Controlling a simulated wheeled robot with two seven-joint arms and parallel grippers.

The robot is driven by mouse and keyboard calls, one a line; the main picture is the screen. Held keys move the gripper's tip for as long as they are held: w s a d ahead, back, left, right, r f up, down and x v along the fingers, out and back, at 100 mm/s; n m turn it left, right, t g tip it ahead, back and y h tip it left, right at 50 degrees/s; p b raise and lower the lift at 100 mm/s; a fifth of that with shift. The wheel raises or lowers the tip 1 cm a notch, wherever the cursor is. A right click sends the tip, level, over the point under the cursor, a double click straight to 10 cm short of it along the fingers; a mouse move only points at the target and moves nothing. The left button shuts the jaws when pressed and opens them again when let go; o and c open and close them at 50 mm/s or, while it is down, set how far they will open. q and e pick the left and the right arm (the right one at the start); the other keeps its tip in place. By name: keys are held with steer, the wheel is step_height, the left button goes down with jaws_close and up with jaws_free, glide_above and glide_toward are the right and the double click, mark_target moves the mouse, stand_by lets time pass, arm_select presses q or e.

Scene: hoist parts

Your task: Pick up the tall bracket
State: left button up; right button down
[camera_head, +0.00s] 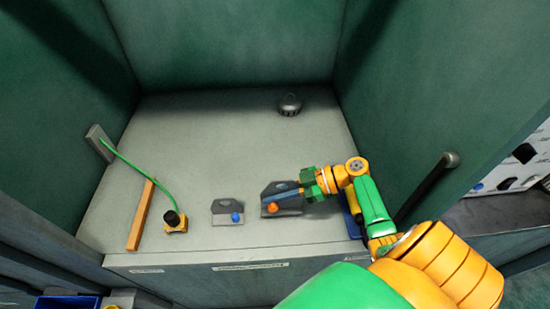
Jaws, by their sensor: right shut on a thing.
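The tall bracket (280,199) is a dark grey plate with a slot near its top and an orange knob low on its front. It stands on the grey worktop, right of the middle. My right gripper (309,184) reaches in from the right with green fingers and is shut on the bracket's right end. The fingers hide that end. The bracket looks to be at worktop level; I cannot tell any gap beneath it. A smaller grey bracket (227,212) with a blue knob stands just left of it. My left gripper is not in view.
A yellow block with a black knob (175,221) and green cable stands at left, beside a wooden bar (141,215). A dark grey domed part (290,104) sits at the back. Green walls enclose the worktop on three sides. The worktop's middle is clear.

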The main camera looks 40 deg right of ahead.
steer(key=s+a+r, duration=0.2)
steer(key=s+r, duration=1)
steer(key=s, duration=0.2)
steer(key=shift+a+b, duration=0.35)
steer(key=shift+a, duration=0.05)
steer(key=shift+w, duration=0.1)
